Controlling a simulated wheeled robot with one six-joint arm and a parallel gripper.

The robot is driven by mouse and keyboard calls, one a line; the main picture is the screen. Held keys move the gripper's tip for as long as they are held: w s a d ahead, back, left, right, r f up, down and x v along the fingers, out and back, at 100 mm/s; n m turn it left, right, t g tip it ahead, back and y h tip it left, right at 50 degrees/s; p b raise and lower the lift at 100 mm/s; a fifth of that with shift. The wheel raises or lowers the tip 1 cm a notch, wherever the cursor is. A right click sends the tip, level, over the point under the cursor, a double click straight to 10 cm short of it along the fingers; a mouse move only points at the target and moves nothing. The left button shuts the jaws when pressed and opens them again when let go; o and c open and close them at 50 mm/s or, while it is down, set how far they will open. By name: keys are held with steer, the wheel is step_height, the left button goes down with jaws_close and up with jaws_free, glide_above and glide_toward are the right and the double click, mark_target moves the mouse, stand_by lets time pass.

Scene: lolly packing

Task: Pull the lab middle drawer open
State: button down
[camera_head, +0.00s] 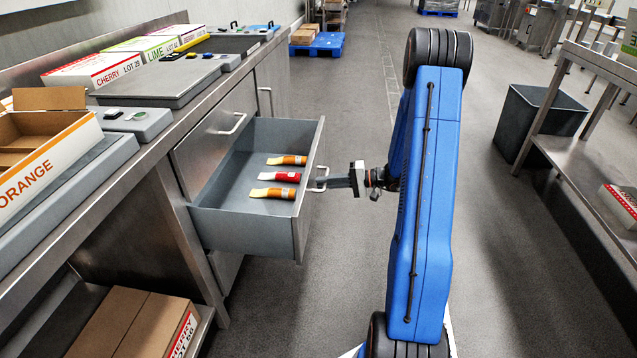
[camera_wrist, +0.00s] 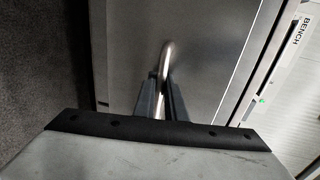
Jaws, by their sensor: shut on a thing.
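The middle drawer (camera_head: 254,222) stands pulled out of the steel bench in the head view. Inside it lie two orange-wrapped lollies (camera_head: 287,160) (camera_head: 272,193) and one red-wrapped lolly (camera_head: 279,177). My gripper (camera_head: 325,183) is at the front of the drawer, shut on the drawer's bar handle (camera_head: 320,178). In the wrist view the handle (camera_wrist: 166,58) runs between the two dark fingers (camera_wrist: 160,100), against the grey drawer front (camera_wrist: 205,50). The handle's lower part is hidden behind the fingers.
Another drawer front with a handle (camera_head: 233,124) is closed above the open drawer. Boxes (camera_head: 95,70) and an ORANGE carton (camera_head: 40,145) stand on the bench. A black bin (camera_head: 541,124) and a steel rack (camera_head: 590,160) are at right. Floor around my arm is clear.

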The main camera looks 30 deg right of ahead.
steer(key=shift+d, duration=0.1)
steer(key=c, duration=2.1)
jaws_free()
steer(key=v, duration=1.7)
steer(key=shift+s+d, duration=0.1)
steer(key=shift+d, duration=0.1)
